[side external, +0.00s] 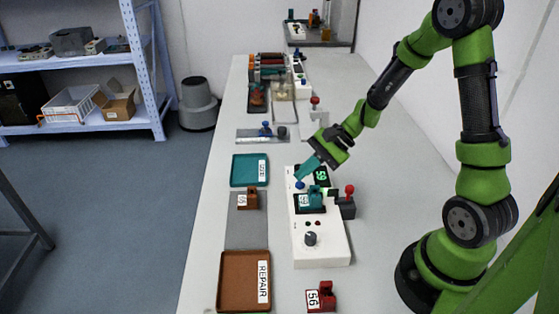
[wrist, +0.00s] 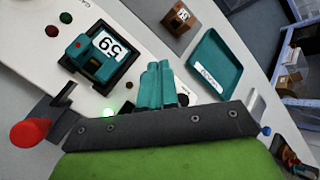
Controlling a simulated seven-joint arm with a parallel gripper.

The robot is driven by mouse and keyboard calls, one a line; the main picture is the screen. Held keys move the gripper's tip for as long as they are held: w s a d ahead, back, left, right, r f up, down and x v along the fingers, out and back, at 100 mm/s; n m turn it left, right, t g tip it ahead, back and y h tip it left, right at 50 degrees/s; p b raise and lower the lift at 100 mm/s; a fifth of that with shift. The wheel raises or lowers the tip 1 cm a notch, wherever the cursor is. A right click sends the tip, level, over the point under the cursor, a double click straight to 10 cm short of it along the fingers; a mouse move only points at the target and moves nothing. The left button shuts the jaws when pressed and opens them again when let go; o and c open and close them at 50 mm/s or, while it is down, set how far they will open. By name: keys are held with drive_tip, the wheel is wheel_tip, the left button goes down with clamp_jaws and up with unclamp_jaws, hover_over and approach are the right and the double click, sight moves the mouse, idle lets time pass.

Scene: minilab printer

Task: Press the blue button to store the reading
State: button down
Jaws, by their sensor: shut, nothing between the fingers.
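The blue button (side external: 299,184) is on the white panel of the tester (side external: 320,255), left of its green lit display (side external: 321,176). My gripper (side external: 303,174) is shut and empty, with its teal fingertips pointing down just above the button; I cannot tell whether they touch it. In the wrist view the closed fingers (wrist: 158,68) hide the button. A teal block labelled 59 (side external: 305,200) sits in the tester's black socket; it also shows in the wrist view (wrist: 97,52).
A red-knobbed lever (side external: 349,191) stands right of the socket, and a dark knob (side external: 310,238) is nearer the front. A teal tray (side external: 235,170), a brown block (side external: 247,200) and a brown REPAIR tray (side external: 232,282) lie left. A red block (side external: 325,298) is in front.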

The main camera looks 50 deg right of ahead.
sight(304, 184)
drive_tip(key=shift+f, duration=0.4)
drive_tip(key=shift+f, duration=0.45)
idle(0.6)
drive_tip(key=shift+r, duration=0.9)
drive_tip(key=shift+r, duration=0.1)
drive_tip(key=shift+r, duration=2.4)
